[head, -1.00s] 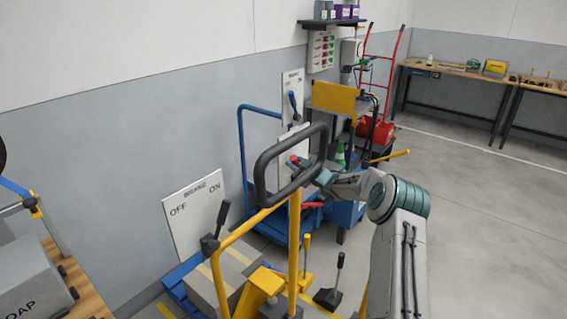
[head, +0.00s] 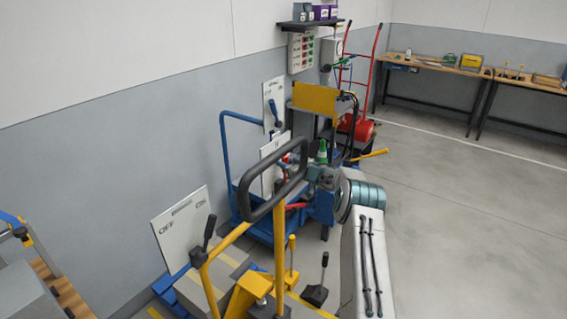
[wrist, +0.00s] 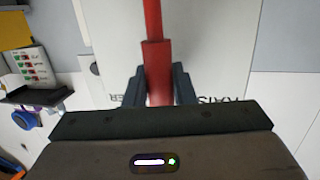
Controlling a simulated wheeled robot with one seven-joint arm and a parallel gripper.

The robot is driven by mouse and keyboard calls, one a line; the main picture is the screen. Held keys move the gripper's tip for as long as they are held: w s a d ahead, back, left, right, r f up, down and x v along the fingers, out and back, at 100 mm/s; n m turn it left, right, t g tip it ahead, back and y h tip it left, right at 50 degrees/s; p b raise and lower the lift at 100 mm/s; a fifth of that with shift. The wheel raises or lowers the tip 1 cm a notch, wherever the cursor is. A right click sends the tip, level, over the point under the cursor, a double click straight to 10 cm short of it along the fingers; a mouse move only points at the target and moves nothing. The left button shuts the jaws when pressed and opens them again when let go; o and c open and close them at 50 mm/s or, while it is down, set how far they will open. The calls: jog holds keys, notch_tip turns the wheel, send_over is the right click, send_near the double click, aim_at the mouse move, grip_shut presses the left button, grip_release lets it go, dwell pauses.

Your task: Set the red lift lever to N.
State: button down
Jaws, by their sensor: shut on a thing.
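The red lift lever (wrist: 153,30) runs down the middle of the wrist view, in front of a white label plate (wrist: 215,50). My gripper (wrist: 160,88) is shut on the lever's thicker part, one dark finger on each side. The rest is hidden behind the gripper. In the head view the plate (head: 268,172) is partly covered by a black loop handle, and only a bit of red shows there. I cannot tell the lever's setting.
A BRAKE panel (head: 180,222) with a black lever is at left. A blue cart frame (head: 223,150) stands by the wall. Open floor (head: 460,230) lies at right.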

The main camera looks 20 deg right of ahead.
dwell(0.3)
jog(key=c, duration=1.2)
grip_release()
jog(key=shift+d, duration=0.1)
jog(key=shift+c, duration=0.2)
